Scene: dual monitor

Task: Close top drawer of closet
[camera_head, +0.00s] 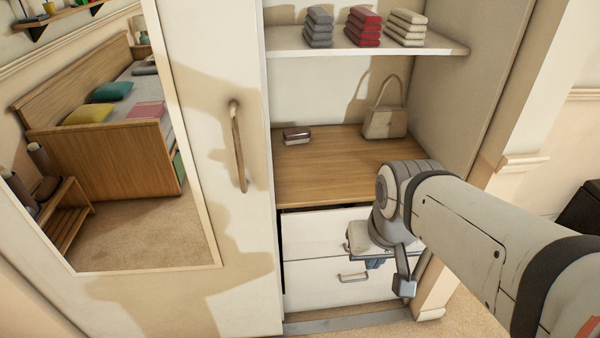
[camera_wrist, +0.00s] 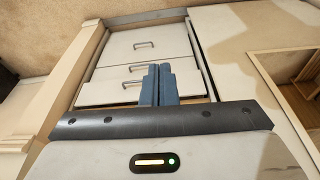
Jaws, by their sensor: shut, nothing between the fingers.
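The closet (camera_head: 440,85) stands open, with white drawers under its wooden shelf board. The top drawer (camera_head: 322,236) shows a thin dark gap along its upper edge; I cannot tell how far it stands out. My arm hides its right part. My gripper (camera_head: 374,264) is in front of the drawers, its blue fingers mostly hidden by the wrist. In the wrist view, which is upside down, my gripper (camera_wrist: 158,68) has its fingers together and empty, overlapping the top drawer front (camera_wrist: 105,92) beside its handle (camera_wrist: 131,85). Whether they touch it is unclear.
A lower drawer (camera_head: 325,290) with a metal handle (camera_head: 353,277) lies below. A mirrored door (camera_head: 215,60) with a long handle (camera_head: 237,145) stands at left. A handbag (camera_head: 386,118) and small box (camera_head: 296,135) rest on the shelf board (camera_head: 330,165). Folded towels (camera_head: 364,28) are above.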

